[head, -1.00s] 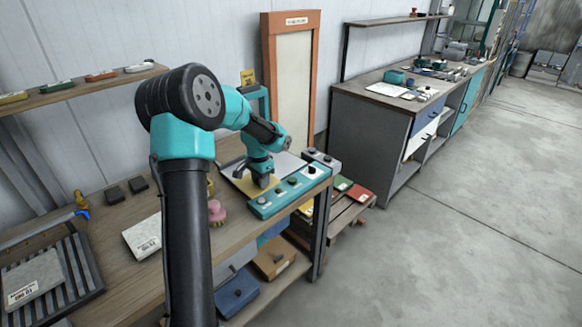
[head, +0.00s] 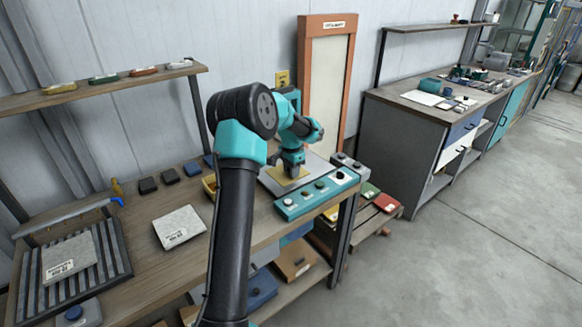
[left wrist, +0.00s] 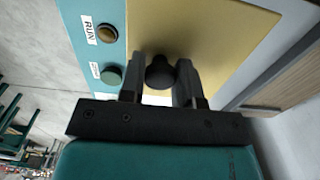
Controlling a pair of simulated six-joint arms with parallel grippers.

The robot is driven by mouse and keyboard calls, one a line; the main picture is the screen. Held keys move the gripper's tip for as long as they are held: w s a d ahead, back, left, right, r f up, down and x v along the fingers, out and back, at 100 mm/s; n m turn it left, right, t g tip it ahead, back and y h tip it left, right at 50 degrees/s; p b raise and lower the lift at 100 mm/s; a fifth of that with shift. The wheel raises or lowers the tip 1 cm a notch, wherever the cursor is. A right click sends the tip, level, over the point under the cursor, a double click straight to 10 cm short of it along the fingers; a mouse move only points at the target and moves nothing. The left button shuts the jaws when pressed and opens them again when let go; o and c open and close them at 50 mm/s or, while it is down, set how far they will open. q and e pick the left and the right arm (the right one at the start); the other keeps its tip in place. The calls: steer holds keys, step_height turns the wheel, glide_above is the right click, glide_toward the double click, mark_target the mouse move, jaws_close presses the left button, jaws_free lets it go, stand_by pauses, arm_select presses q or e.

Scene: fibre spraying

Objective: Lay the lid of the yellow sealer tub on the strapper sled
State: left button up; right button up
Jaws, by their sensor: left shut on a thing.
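The yellow lid (head: 280,177) is a flat plate with a dark round knob; it also fills the upper middle of the left wrist view (left wrist: 190,30). My left gripper (head: 291,172) is shut on the knob (left wrist: 159,72), one finger on each side. The lid is over the pale plate of the strapper sled (head: 318,168), behind the teal button panel (head: 317,194). I cannot tell if the lid touches the plate. The yellow tub (head: 209,187) stands on the bench to the left, partly hidden by my arm. My right gripper is not in view.
An orange-framed panel (head: 303,85) stands behind the sled. A grey box with knobs (head: 349,168) sits right of it. A pale slab (head: 180,227) and a striped tray (head: 115,262) lie on the left of the bench (head: 150,262). The bench between slab and tray is clear.

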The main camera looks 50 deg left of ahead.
arm_select(q)
steer(key=w+a, duration=0.3)
steer(key=a, duration=0.1)
steer(key=w+a, duration=0.2)
steer(key=shift+w+a+f, duration=0.3)
steer(key=shift+f, duration=0.1)
steer(key=shift+f, duration=1.75)
steer(key=shift+f, duration=0.1)
steer(key=o, duration=0.9)
step_height(320, 180, up, 12)
steer(key=shift+r, duration=0.15)
